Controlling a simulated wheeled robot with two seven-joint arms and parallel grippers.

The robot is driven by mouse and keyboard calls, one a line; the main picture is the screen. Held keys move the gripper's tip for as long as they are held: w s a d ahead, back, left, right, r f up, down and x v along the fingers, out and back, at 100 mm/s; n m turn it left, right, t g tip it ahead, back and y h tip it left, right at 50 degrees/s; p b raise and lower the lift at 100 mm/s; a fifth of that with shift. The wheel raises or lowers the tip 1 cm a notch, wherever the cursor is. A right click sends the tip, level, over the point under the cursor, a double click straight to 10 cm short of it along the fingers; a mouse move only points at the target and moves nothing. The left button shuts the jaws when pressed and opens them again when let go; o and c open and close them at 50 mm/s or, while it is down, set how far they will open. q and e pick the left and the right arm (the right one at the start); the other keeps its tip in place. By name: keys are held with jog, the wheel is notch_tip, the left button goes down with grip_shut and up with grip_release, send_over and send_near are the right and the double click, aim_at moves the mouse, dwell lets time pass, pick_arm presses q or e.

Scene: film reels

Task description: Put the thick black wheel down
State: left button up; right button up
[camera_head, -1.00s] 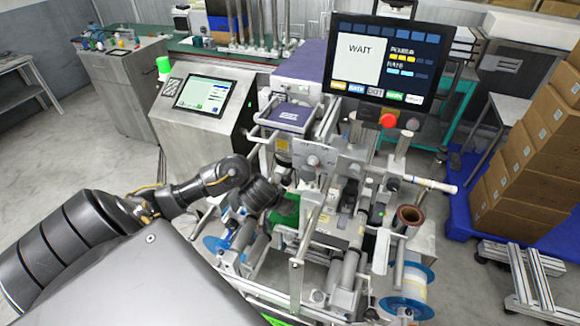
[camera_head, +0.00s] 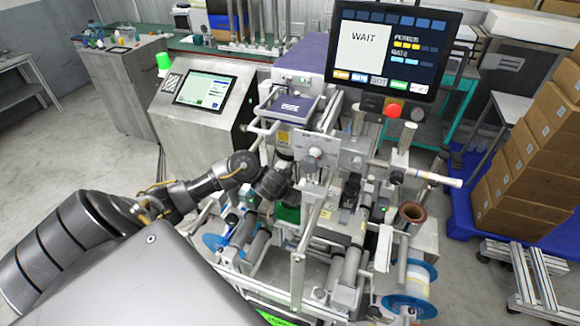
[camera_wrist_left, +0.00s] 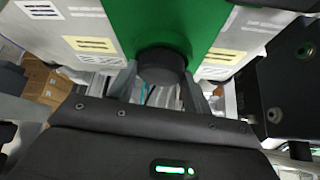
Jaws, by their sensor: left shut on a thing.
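The thick black wheel (camera_wrist_left: 162,68) shows in the left wrist view as a short dark cylinder in front of a green panel (camera_wrist_left: 168,25). My left gripper (camera_wrist_left: 160,90) is shut on it. Whether the wheel touches the panel cannot be told. In the head view my left gripper (camera_head: 285,184) is at the middle of the reel machine (camera_head: 318,150), behind its front rods. The wheel cannot be made out there among the dark parts. My right gripper is in neither view.
A blue-rimmed reel (camera_head: 410,290) sits at the machine's lower right, another (camera_head: 222,245) at its lower left. A brown roll (camera_head: 410,215) stands at the right. Rods and brackets crowd around my left gripper. A monitor (camera_head: 388,50) reads WAIT. Open floor (camera_head: 75,140) lies left.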

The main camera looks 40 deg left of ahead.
pick_arm(q)
jog(key=shift+s+d+f, duration=0.1)
jog(key=shift+s+f, duration=0.1)
jog(key=shift+f, duration=0.3)
jog(key=o, duration=1)
jog(key=shift+s+f, duration=0.15)
jog(key=shift+o, duration=0.4)
jog(key=w+p+v, duration=0.1)
jog(key=p+v, duration=0.4)
jog(key=v, duration=0.3)
jog(key=shift+r, duration=0.55)
